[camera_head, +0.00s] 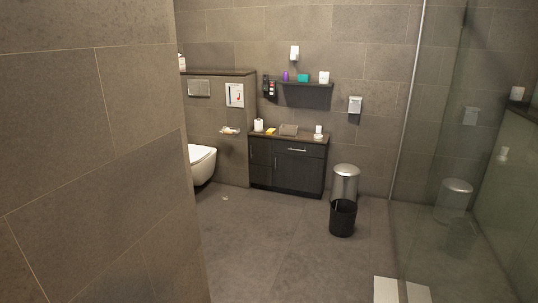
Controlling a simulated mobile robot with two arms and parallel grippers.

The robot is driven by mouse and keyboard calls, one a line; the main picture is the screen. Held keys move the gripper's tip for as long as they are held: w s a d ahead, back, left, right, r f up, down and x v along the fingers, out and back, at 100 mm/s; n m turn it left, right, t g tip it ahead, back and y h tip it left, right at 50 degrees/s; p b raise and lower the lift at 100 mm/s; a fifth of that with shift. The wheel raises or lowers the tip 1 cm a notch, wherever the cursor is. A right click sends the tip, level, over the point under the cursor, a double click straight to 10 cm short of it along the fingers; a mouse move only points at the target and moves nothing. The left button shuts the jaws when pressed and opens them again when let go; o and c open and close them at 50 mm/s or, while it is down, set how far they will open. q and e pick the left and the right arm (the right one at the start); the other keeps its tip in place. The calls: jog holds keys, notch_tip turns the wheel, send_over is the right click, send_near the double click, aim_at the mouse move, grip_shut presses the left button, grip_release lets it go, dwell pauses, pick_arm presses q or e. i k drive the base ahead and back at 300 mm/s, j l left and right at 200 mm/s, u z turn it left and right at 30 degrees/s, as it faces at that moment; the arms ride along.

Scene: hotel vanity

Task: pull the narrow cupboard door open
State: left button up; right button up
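A dark low vanity cabinet (315,151) stands against the back wall. Its narrow cupboard door (260,152) is on the left side and looks shut. A wider front (297,172) with a light bar handle (297,150) is to its right. Neither of my grippers is in view.
A tiled wall (95,150) fills the left foreground. Open floor (265,240) leads to the cabinet. A toilet (201,162) is left of it; a metal bin (345,182) and black basket (342,218) are right. A glass panel (440,150) stands farther right.

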aim_at(260, 149)
jog(key=i, duration=4.3)
